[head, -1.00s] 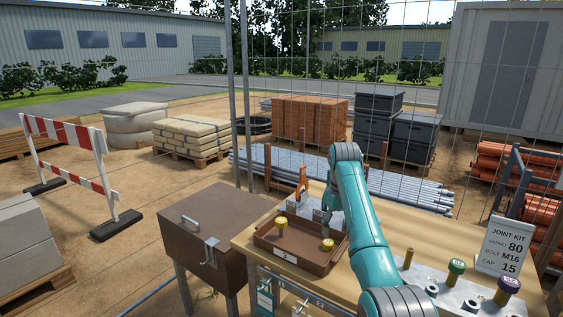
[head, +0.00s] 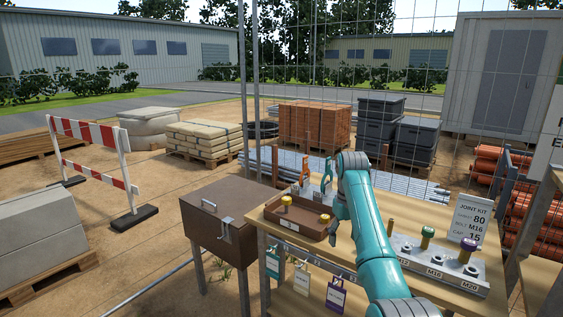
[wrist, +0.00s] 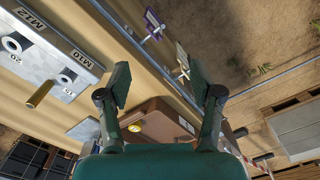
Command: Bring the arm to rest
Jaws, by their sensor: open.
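My gripper (wrist: 158,88) is open in the wrist view, with its two dark fingers spread and nothing between them. Beyond the fingers are the bench edge and part of a brown tray (wrist: 165,118). In the head view my teal arm (head: 370,225) reaches over the wooden bench (head: 430,212), and my gripper is mostly hidden behind the arm. The brown tray (head: 290,224) sits on the bench left of the arm, holding a yellow-capped part (head: 286,202) and another yellow-topped part (head: 324,218).
A metal block (head: 440,262) with upright pieces and a joint kit sign (head: 467,222) stand right of my arm. Tags (head: 301,280) hang below the bench's front edge. A brown lidded box (head: 222,220) stands left. A wire fence runs behind.

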